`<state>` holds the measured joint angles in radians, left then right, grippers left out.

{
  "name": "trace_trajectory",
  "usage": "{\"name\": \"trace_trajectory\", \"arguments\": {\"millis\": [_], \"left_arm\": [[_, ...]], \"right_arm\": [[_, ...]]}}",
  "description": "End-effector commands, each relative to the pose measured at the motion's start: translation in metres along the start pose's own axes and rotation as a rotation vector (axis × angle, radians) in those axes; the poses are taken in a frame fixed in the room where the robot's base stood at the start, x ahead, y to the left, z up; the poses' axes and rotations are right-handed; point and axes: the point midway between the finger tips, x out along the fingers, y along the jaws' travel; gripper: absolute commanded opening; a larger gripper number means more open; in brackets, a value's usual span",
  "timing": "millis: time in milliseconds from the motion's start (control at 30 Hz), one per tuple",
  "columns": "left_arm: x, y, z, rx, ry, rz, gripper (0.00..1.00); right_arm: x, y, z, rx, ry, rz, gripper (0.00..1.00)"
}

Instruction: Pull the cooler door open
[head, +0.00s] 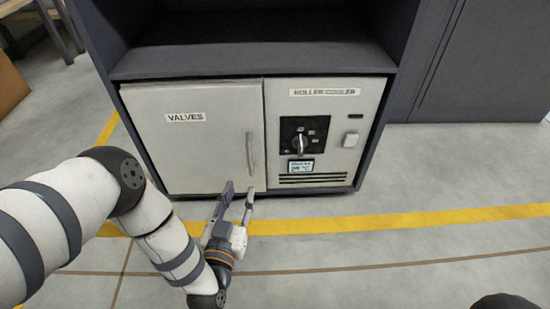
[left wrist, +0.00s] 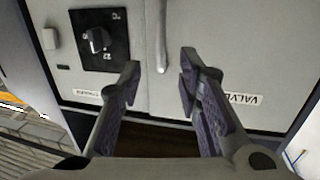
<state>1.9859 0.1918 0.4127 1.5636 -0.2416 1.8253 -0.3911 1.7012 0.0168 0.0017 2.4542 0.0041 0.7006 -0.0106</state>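A pale cabinet door (head: 205,145) labelled VALVES appears shut, with a vertical bar handle (head: 250,155) near its right edge. To its right is a panel (head: 345,110) labelled ROLLER COOLER, with a dark knob plate (head: 303,134). No handle bar shows on that panel. My left gripper (head: 238,188) is open and empty, low in front of the door near the handle's lower end. In the left wrist view, the open fingers (left wrist: 158,76) have the handle (left wrist: 161,38) ahead of and between them, with no contact visible. My right gripper is out of view.
A dark cabinet frame with an open shelf (head: 250,59) surrounds the fronts. Dark grey panels (head: 485,60) stand to the right. A brown box (head: 10,85) is at the far left. The floor before the cabinet is clear, crossed by a yellow line (head: 400,221).

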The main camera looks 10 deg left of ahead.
Motion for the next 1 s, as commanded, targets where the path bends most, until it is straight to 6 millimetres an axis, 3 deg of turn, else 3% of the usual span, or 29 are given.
{"name": "trace_trajectory", "arguments": {"millis": [167,400,533,700,933,1000], "left_arm": [[0.025,-0.003,-0.005,0.003,0.041,-0.014,0.32],[0.086,-0.004,-0.005,0.002,0.037,-0.014,0.32],[0.111,-0.004,-0.007,0.003,0.034,-0.013,0.32],[0.125,-0.004,-0.009,0.003,0.033,-0.012,0.32],[0.126,-0.004,-0.010,0.003,0.032,-0.011,0.32],[0.126,-0.004,-0.010,0.003,0.032,-0.011,0.18]], "right_arm": [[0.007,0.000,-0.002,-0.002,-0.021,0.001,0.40],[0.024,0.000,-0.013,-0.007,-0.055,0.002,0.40],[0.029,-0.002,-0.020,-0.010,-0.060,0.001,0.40],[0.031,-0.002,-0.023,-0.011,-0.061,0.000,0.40],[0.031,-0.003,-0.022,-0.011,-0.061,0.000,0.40],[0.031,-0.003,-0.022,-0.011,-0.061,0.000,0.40]]}}
